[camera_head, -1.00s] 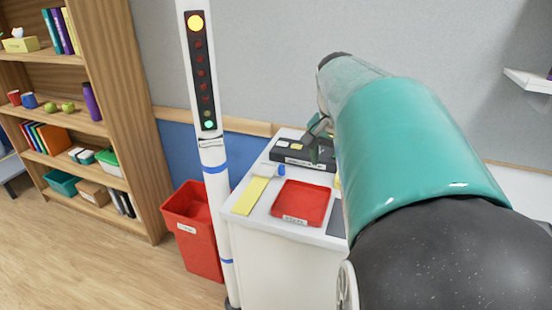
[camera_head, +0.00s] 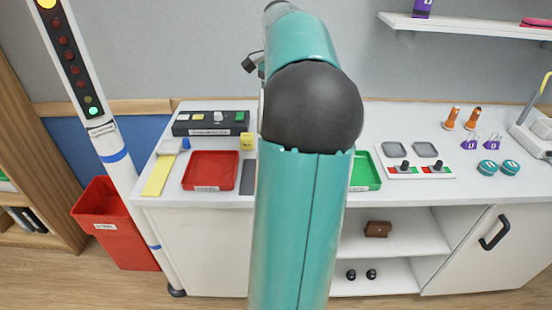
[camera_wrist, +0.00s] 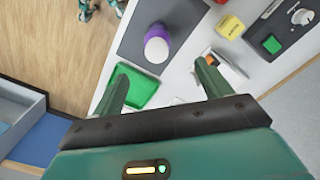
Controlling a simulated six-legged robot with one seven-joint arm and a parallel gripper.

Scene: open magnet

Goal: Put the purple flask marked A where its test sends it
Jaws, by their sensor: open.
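A purple, round object with a pale top, likely the flask (camera_wrist: 157,45), stands on a dark grey mat (camera_wrist: 137,38) in the wrist view. No letter is readable on it. My arm hides it in the head view. My gripper (camera_wrist: 163,90) is open, with nothing between its fingers, and the purple object lies beyond the fingertips. The green tray (camera_wrist: 145,92) lies partly behind the left finger; its edge also shows in the head view (camera_head: 366,172). A red tray (camera_head: 210,170) sits on the counter left of my arm.
A black console (camera_head: 210,124) with coloured buttons stands at the back, near a yellow block (camera_head: 247,141). A lamp post (camera_head: 100,130) and a red bin (camera_head: 115,220) stand left. Orange, purple and teal items, including a purple piece (camera_head: 470,143), stand right.

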